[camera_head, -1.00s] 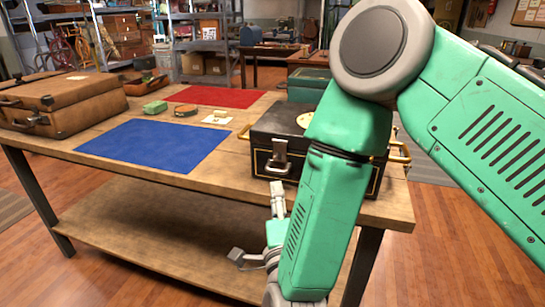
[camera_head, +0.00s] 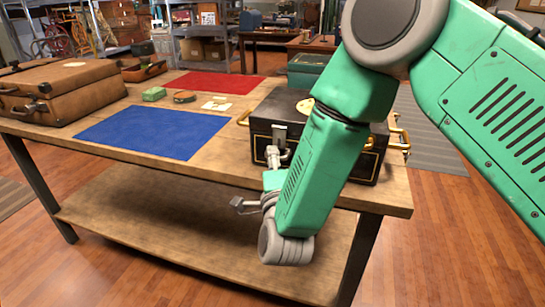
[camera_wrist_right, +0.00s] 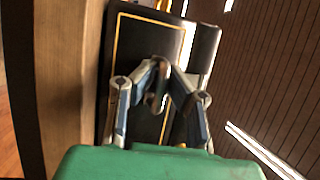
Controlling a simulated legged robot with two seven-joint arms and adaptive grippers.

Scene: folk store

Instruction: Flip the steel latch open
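The black box (camera_head: 352,165) with gold trim and gold side handles stands near the table's right end, its lid down. The steel latch (camera_head: 279,132) is on its front face and appears to lie flat against it. The fingers of my right gripper (camera_head: 274,157) are just below the latch, at the box front. Whether they touch it, I cannot tell. In the right wrist view my right gripper (camera_wrist_right: 163,72) has its fingertips close together in front of the dark box (camera_wrist_right: 160,38). My left gripper is out of view.
The wooden table (camera_head: 60,150) also holds a blue mat (camera_head: 155,132), a red mat (camera_head: 218,84), brown suitcases (camera_head: 70,98), a green block (camera_head: 154,94) and a teal box (camera_head: 308,72) behind the black box. My right forearm covers part of the black box.

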